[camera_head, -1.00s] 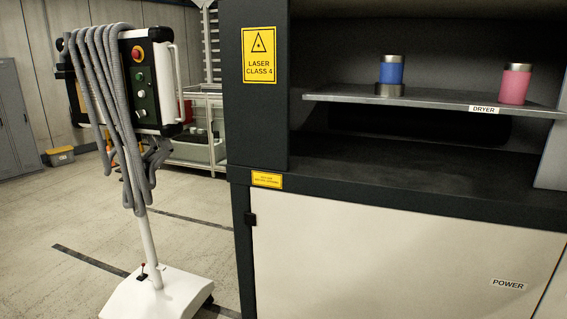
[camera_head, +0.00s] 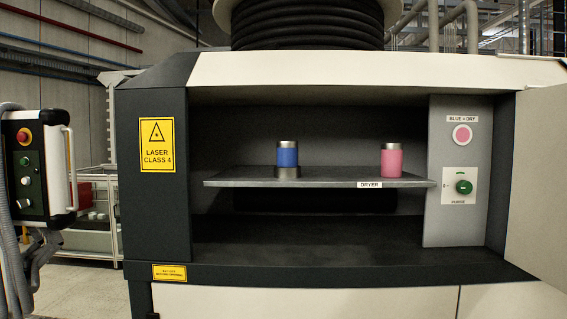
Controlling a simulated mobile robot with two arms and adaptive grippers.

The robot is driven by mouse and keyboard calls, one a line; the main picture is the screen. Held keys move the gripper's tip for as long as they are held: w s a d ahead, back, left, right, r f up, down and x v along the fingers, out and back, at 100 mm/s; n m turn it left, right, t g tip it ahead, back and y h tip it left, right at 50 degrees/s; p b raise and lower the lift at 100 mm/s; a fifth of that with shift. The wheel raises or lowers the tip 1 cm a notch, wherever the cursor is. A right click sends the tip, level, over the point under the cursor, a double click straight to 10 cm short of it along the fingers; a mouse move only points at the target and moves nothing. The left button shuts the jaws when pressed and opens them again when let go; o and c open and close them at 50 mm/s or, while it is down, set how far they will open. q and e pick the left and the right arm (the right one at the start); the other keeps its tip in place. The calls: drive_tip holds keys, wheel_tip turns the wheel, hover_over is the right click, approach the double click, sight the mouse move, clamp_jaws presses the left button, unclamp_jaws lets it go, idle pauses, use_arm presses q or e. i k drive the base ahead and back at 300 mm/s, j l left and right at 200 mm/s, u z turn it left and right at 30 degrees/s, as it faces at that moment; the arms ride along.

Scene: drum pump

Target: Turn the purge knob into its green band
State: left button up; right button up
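The purge knob (camera_head: 464,187) is a round green knob on a white plate marked PURGE, on the grey panel at the right inside the open cabinet. A short green mark, the green band (camera_head: 463,172), shows on the plate above the knob. The knob's pointer is too small to read. Above the plate is a round pink indicator (camera_head: 462,134) under a label reading BLUE = DRY. Neither of my grippers is in view.
A shelf (camera_head: 230,182) labelled DRYER holds a blue canister (camera_head: 288,157) and a pink canister (camera_head: 391,160), left of the panel. An open door (camera_head: 540,180) stands at the right, close to the knob. A control pendant (camera_head: 38,165) hangs at the left.

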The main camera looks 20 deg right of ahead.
sight(463, 187)
drive_tip(key=z, duration=1.55)
drive_tip(key=j+z, duration=0.15)
drive_tip(key=j, duration=0.5)
